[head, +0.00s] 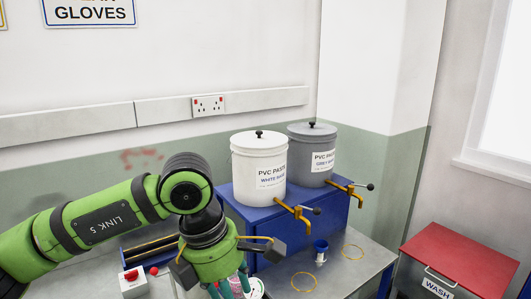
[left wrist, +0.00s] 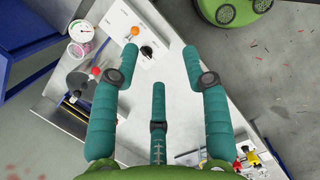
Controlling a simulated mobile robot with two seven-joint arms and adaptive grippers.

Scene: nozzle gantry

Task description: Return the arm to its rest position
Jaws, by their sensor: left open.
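My left arm (head: 110,222) is green and comes in from the left in the head view. It bends down over the bench, and its gripper (head: 236,288) is partly cut off by the lower edge. In the left wrist view the teal fingers of my left gripper (left wrist: 161,55) are spread apart with nothing between them. They are above a pale bench (left wrist: 170,108) with a white control box (left wrist: 128,22) near the tips. My right gripper is in neither view.
A white paste tub (head: 258,160) and a grey one (head: 316,160) stand on a blue stand (head: 310,215) with brass taps. A red-lidded bin (head: 460,262) stands at right.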

